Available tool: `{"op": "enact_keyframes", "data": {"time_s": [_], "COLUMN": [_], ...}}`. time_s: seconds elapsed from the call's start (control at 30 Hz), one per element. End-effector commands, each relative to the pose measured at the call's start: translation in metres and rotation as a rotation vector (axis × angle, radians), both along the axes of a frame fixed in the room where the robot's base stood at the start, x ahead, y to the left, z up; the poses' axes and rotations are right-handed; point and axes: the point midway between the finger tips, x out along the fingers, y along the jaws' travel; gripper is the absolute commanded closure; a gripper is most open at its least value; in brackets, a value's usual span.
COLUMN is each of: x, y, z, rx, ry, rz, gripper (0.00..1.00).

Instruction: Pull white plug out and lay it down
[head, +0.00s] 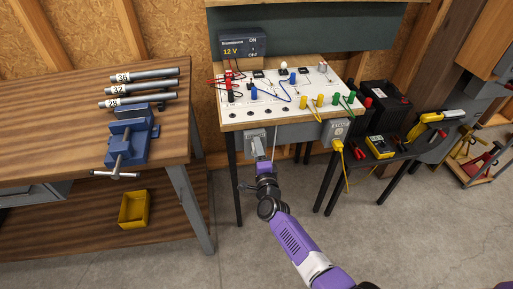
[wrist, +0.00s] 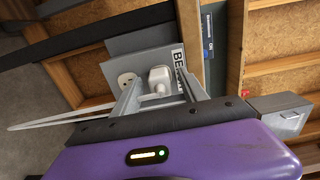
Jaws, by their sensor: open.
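The white plug (wrist: 160,78) sits in a grey outlet plate (wrist: 125,64) in the wrist view. An empty socket shows beside it, and part of a label is visible. My gripper (wrist: 157,86) is open, with one finger on each side of the plug; I cannot tell whether either finger touches it. In the head view my gripper (head: 261,156) is at the left outlet box (head: 254,135) under the front of the white-topped bench, and hides the plug. A white cord (head: 275,146) hangs there and also crosses the left of the wrist view (wrist: 62,118).
The white bench top (head: 300,103) holds coloured leads and connectors. A yellow plug (head: 337,145) is at the right outlet box (head: 334,130). A wooden workbench (head: 60,140) with a blue vise (head: 130,142) stands left. A side table (head: 405,150) holds a yellow meter (head: 379,147).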

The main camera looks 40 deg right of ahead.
Motion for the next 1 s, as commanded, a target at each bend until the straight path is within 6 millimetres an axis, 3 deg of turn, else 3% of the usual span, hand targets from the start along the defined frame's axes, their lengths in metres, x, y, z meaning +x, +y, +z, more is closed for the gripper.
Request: {"op": "enact_keyframes", "data": {"time_s": [0.97, 1.0], "x": [-0.0002, -0.0002], "y": [0.0003, 0.0003], "z": [0.0002, 0.0001], "rx": [0.000, 0.000], "ry": [0.000, 0.000], "rz": [0.000, 0.000], "gripper": [0.49, 0.53]}}
